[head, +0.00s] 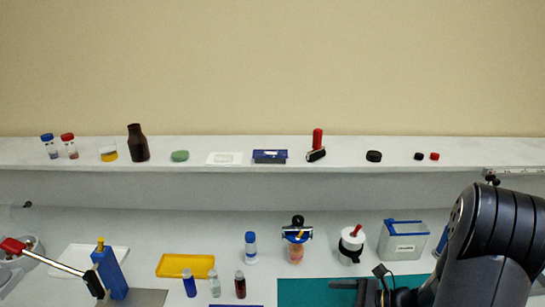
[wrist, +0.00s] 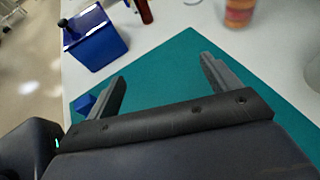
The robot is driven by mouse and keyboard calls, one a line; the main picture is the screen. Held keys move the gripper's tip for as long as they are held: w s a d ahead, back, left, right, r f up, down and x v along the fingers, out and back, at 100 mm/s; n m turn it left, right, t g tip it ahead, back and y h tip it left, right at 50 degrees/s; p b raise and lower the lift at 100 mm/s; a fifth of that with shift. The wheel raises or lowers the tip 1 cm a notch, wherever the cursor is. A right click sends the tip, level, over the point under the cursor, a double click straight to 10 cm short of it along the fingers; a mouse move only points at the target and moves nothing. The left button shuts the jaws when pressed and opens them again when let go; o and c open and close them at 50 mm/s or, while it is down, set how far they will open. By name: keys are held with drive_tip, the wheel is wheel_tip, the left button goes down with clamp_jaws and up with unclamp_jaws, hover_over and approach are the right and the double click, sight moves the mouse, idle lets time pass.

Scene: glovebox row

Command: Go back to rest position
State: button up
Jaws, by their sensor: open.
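My gripper (wrist: 160,88) is open and empty in the wrist view, its two fingers spread wide above a teal mat (wrist: 165,65). In the head view my arm comes in from the lower right, and my gripper (head: 368,292) shows at the bottom edge over the teal mat (head: 310,292). A small blue block (wrist: 84,103) lies on the mat beside the left finger in the wrist view, partly hidden by it.
On the bench are a yellow tray (head: 185,266), a white-and-blue box (head: 403,243), a white jar (head: 351,246) and several bottles. A shelf (head: 210,142) with small items runs behind.

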drive_tip(key=shift+f, duration=2.75)
